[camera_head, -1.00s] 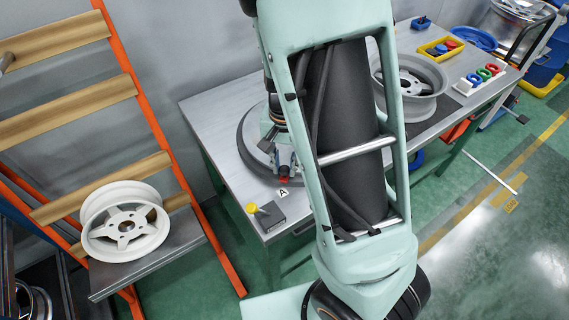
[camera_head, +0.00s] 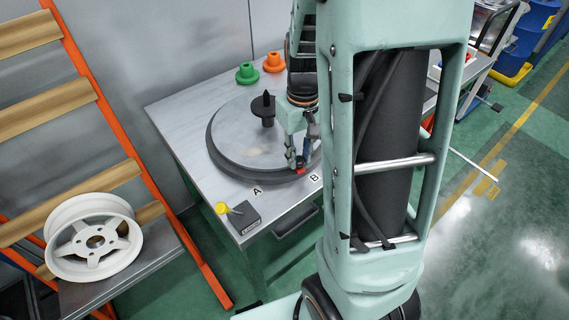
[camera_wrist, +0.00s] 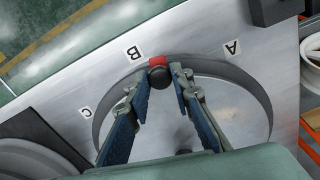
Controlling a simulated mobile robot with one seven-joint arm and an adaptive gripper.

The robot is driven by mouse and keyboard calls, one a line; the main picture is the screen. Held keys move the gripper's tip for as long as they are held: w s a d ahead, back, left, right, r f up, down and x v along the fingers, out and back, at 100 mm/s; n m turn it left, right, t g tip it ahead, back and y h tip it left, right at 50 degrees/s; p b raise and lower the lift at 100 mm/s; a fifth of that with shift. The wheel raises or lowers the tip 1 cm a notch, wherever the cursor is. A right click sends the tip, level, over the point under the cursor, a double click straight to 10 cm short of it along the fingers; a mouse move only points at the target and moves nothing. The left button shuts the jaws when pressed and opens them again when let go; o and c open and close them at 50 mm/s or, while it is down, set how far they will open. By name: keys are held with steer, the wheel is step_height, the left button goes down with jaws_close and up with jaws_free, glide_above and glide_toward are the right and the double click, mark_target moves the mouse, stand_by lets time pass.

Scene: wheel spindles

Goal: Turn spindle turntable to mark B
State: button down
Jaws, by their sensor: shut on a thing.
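The round grey turntable (camera_head: 232,150) lies on the metal table; a black spindle (camera_head: 263,108) stands upright on it. Its red rim pointer (camera_head: 299,171) also shows in the wrist view (camera_wrist: 157,61). The pointer is close to label B (camera_head: 315,177), slightly on the side of label A (camera_head: 257,191). In the wrist view, B (camera_wrist: 133,54) is just left of the pointer, A (camera_wrist: 232,47) is right and C (camera_wrist: 86,112) is lower left. My gripper (camera_wrist: 160,84) is shut on the black knob (camera_wrist: 159,77) beside the pointer. My arm hides the turntable's right side in the head view.
Green (camera_head: 246,74) and orange (camera_head: 274,63) flanged parts stand at the back. A white wheel (camera_head: 93,238) rests on the rack at left.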

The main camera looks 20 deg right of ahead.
steer(key=shift+w+d+n+b, duration=0.2)
steer(key=shift+d+n+b, duration=0.1)
steer(key=shift+d+n, duration=0.4)
steer(key=shift+w+d+n+b, duration=0.2)
steer(key=shift+d+n+b, duration=0.15)
steer(key=shift+d, duration=0.5)
steer(key=c, duration=1.7)
jaws_free()
step_height(320, 180, up, 12)
steer(key=shift+r, duration=0.1)
